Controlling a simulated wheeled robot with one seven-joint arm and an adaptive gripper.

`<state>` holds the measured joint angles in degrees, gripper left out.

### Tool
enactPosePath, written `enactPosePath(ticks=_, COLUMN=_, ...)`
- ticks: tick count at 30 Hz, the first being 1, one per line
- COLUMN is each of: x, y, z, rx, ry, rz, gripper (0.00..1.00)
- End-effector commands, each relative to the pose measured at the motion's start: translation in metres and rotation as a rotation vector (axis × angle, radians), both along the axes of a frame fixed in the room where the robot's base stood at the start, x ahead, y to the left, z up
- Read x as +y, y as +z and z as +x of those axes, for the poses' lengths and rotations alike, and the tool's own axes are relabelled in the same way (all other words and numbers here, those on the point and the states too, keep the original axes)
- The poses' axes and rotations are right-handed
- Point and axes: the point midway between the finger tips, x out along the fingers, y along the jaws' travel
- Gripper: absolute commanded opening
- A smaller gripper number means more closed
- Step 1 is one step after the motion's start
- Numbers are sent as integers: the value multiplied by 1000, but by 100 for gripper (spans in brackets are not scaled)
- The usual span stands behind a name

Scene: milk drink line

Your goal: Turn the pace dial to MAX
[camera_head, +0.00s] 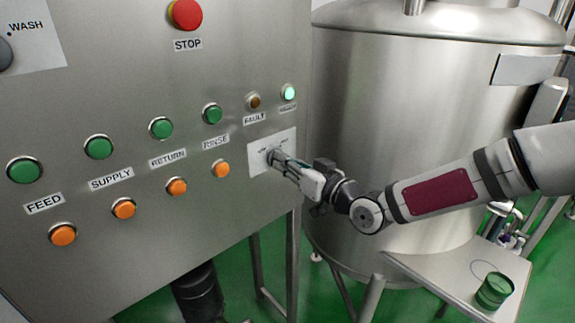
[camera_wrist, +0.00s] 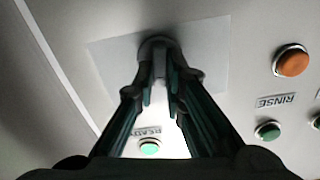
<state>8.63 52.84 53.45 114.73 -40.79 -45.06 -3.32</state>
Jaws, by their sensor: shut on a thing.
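The pace dial (camera_wrist: 157,43) sits on a pale plate at the right end of the control panel. In the wrist view it is a round knob base, mostly hidden behind my fingers. My gripper (camera_wrist: 160,72) is shut on the dial, with the fingertips on either side of its grip. In the head view my gripper (camera_head: 277,159) reaches the pale plate (camera_head: 256,165) from the right and covers the dial. The dial's markings and pointing direction cannot be read.
The panel has green buttons (camera_head: 161,128), orange buttons (camera_head: 176,187), a red STOP button (camera_head: 186,14) and a lit READY lamp (camera_head: 289,92). A steel tank (camera_head: 400,120) stands behind my arm. A green cup (camera_head: 494,291) stands on a small steel table (camera_head: 440,277) at lower right.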

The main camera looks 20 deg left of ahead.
Motion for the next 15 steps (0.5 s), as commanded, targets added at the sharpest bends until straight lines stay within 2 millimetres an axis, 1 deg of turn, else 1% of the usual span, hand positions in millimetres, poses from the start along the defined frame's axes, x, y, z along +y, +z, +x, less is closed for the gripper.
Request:
enactPosePath(ticks=1, x=-1, y=-2, z=1, rx=44, ry=-1, rz=16, gripper=0)
enactPosePath(ticks=6, x=-1, y=-3, z=2, rx=190, ry=-1, rz=77, gripper=0)
enactPosePath(ticks=15, x=-2, y=-3, z=3, rx=405, ry=0, rz=165, gripper=0)
